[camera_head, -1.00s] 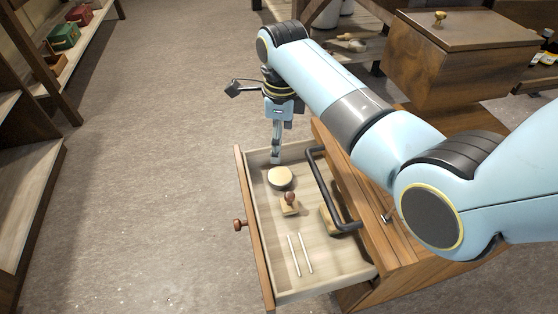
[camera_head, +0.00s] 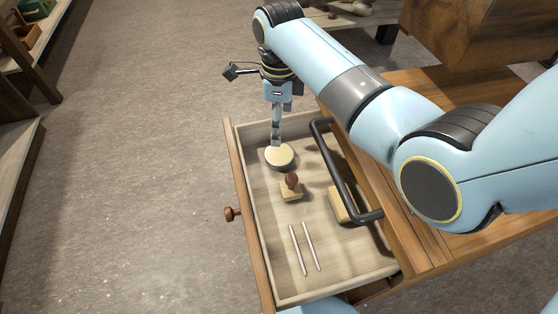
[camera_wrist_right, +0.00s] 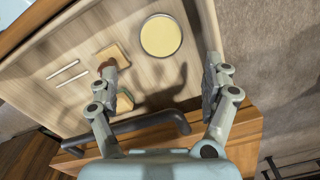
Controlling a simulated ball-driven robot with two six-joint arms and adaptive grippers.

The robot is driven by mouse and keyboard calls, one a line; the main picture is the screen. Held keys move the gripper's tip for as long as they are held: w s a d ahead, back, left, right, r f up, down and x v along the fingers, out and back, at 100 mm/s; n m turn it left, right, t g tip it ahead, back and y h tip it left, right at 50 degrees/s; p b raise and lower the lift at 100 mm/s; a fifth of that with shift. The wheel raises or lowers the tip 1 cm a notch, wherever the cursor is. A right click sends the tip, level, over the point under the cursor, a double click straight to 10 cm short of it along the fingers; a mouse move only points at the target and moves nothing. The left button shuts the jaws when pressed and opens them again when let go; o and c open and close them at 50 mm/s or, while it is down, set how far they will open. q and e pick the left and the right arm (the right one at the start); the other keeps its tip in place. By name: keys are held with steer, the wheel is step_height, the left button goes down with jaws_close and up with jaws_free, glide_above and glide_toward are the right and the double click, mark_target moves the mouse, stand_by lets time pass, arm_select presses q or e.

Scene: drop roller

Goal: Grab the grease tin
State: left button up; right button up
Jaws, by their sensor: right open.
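The grease tin (camera_head: 279,156), round with a cream top and dark side, sits in the far end of the open drawer (camera_head: 335,268). In the right wrist view the tin (camera_wrist_right: 160,36) lies ahead of the fingertips, between their lines and clear of both. My right gripper (camera_head: 277,140) reaches down at the tin's far edge in the head view. In the wrist view its fingers (camera_wrist_right: 158,66) are spread apart with nothing between them. My left gripper is not in view.
A wooden stamp (camera_head: 292,187) stands beside the tin, with two white sticks (camera_head: 304,248) nearer. A pale block (camera_head: 339,205) lies partly under the dark bar handle (camera_head: 345,175). The drawer's front has a red-brown knob (camera_head: 231,214). Floor on the left is clear.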

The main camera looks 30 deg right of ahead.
step_height(320, 180, down, 3)
steer(key=shift+s+r+b, duration=0.1)
steer(key=shift+r+b, duration=0.05)
steer(key=shift+b, duration=0.4)
steer(key=b, duration=0.2)
glide_above(280, 154)
step_height(280, 154, down, 4)
steer(key=shift+a+f, duration=0.1)
steer(key=shift+f, duration=0.3)
step_height(280, 154, down, 3)
steer(key=shift+r+b, duration=0.15)
steer(key=shift+b, duration=0.85)
step_height(280, 154, down, 2)
steer(key=shift+f+b, duration=0.15)
steer(key=shift+b, duration=0.45)
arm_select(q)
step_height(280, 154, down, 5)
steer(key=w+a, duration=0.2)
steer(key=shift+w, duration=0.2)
arm_select(e)
steer(key=c, duration=1.1)
steer(key=shift+r, duration=0.2)
